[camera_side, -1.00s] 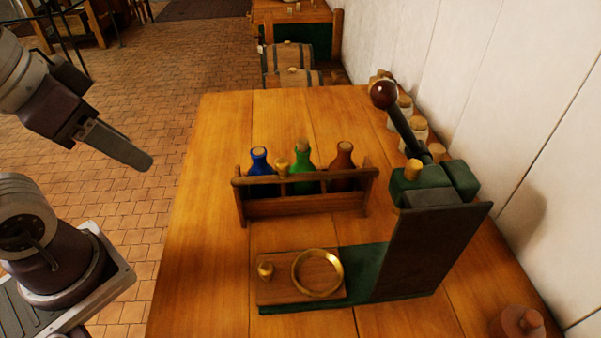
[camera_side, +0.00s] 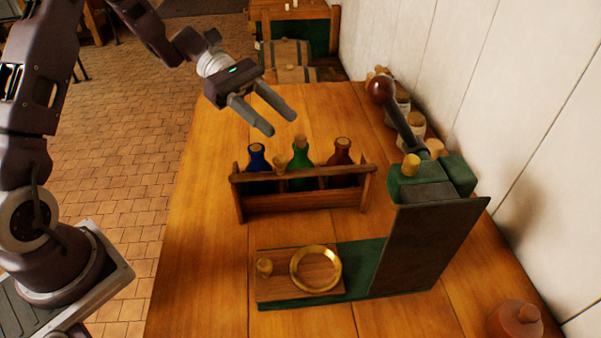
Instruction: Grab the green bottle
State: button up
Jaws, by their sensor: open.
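The green bottle (camera_side: 300,157) with a cork stands upright in a wooden rack (camera_side: 302,201) on the table. It is the middle bottle, between a blue bottle (camera_side: 257,158) on the left and a brown-red bottle (camera_side: 341,152) on the right. The rack's front board hides its lower part. My gripper (camera_side: 283,124) is open and empty. In the picture its two grey fingers are above and slightly left of the green bottle, apart from it, pointing down and to the right.
A green device with a dark upright panel (camera_side: 430,240) and a ball-topped lever (camera_side: 381,90) stands right of the rack. Several jars line the wall. A brown lidded pot (camera_side: 515,321) sits at front right. The table's left side is clear.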

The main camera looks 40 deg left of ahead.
aim_at(297, 136)
jog(key=x, duration=0.6)
jog(key=shift+w+d+f, duration=0.1)
jog(key=shift+w+d, duration=0.05)
jog(key=shift+d, duration=0.2)
grip_shut()
dwell(0.9)
